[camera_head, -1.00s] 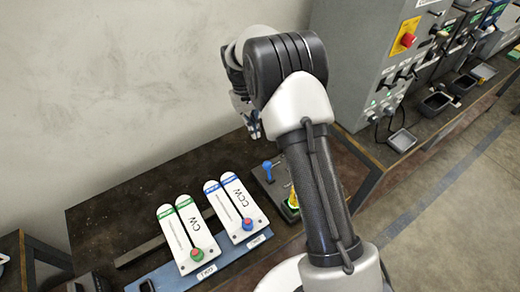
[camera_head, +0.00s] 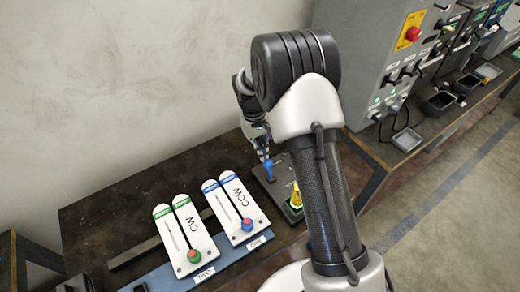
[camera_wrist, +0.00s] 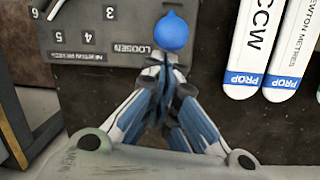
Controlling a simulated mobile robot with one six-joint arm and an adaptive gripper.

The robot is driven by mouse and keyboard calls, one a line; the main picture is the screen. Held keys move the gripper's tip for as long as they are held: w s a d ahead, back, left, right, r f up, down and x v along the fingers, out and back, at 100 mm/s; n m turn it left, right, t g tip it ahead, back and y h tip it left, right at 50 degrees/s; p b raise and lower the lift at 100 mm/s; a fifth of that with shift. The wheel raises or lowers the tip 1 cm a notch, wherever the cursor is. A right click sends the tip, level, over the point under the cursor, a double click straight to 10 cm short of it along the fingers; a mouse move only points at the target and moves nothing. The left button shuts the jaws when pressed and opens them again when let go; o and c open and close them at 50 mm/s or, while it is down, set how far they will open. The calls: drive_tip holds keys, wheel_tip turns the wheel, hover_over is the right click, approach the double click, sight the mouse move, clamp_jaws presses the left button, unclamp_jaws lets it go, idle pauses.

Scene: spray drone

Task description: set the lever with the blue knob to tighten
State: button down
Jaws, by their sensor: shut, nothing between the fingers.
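The lever's blue knob (camera_head: 268,164) stands on a dark box (camera_head: 262,183) at the table's right side. In the wrist view the blue knob (camera_wrist: 171,32) is just beyond my fingertips, over the grey panel (camera_wrist: 105,58) beside the word LOOSEN. No TIGHTEN label can be read. My gripper (camera_head: 262,154) is shut and empty, with its tips close to the knob. In the wrist view my gripper (camera_wrist: 160,62) points at the knob; whether they touch I cannot tell. The lever's stem is hidden by the knob and fingers.
A CW panel (camera_head: 182,228) and a CCW panel (camera_head: 232,200) with slots stand left of the box. A yellow item (camera_head: 296,196) sits on the box near my arm. Grey cabinets (camera_head: 392,75) stand to the right. The back of the table is bare.

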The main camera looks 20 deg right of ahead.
sight(270, 161)
drive_tip(key=shift+s+r, duration=0.1)
idle(0.3)
drive_tip(key=shift+s+d+r+t, duration=0.1)
drive_tip(key=shift+s+r+t, duration=0.15)
drive_tip(key=shift+t, duration=0.25)
drive_tip(key=shift+s+d+r+t+y+b, duration=0.2)
drive_tip(key=shift+s+r+t+y, duration=0.1)
drive_tip(key=shift+s+t, duration=0.2)
drive_tip(key=shift+s+d+r+t+y+b, duration=0.15)
drive_tip(key=shift+s+r+t+y, duration=0.15)
drive_tip(key=shift+t, duration=0.2)
drive_tip(key=shift+s+d+r+p, duration=0.15)
drive_tip(key=shift+s+r+p, duration=0.1)
drive_tip(key=shift+s, duration=0.25)
drive_tip(key=shift+s+d+r+p, duration=0.1)
drive_tip(key=shift+s+p, duration=0.15)
drive_tip(key=shift+s, duration=0.2)
drive_tip(key=shift+s+d, duration=0.1)
drive_tip(key=shift+s, duration=0.3)
drive_tip(key=shift+w, duration=0.2)
drive_tip(key=shift+r, duration=0.1)
